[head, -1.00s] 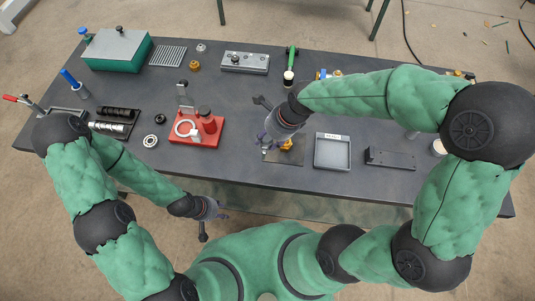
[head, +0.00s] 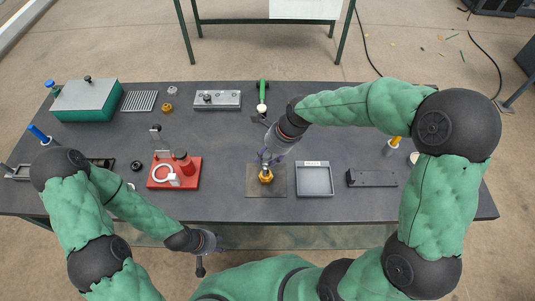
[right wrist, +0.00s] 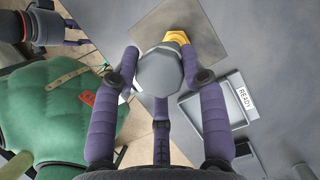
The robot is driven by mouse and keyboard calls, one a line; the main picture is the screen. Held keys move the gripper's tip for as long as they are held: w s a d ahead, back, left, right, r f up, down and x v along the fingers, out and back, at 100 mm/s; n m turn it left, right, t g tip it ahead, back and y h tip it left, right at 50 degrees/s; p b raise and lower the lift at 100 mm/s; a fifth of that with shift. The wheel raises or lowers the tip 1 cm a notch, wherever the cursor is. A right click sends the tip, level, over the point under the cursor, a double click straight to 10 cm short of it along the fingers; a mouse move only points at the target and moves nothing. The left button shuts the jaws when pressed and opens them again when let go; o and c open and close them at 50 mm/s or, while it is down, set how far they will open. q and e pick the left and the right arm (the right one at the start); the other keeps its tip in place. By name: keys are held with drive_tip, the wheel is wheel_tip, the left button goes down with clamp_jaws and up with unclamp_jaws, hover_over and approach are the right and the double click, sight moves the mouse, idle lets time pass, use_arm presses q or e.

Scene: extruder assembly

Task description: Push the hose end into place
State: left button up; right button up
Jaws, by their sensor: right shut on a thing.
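My right gripper (head: 267,157) points down over a dark square mat (head: 253,189) near the table's front edge. In the right wrist view its fingers (right wrist: 162,85) are closed around a grey faceted piece (right wrist: 160,72). A yellow fitting (head: 266,177) stands just below the gripper on the mat. It also shows in the right wrist view (right wrist: 178,38), partly hidden behind the grey piece. I cannot tell whether the two touch. No flexible hose can be made out. My left gripper (head: 212,243) is off the table's front edge; its fingers are too unclear to tell open from shut.
A grey tray (head: 314,194) marked READY lies right of the mat, with a dark block (head: 371,179) beyond it. A red fixture (head: 160,184) stands to the left. A green-handled tool (head: 262,91) and a grey block (head: 217,108) lie behind. The table between is clear.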

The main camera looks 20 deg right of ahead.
drive_tip(key=shift+r, duration=0.15)
drive_tip(key=b, duration=0.3)
hover_over(268, 172)
drive_tip(key=shift+a+f, duration=0.1)
drive_tip(key=shift+f, duration=2.95)
drive_tip(key=shift+f, duration=1)
drive_tip(key=o, duration=1.3)
drive_tip(key=shift+o, duration=0.2)
drive_tip(key=shift+r, duration=0.1)
drive_tip(key=v, duration=1.2)
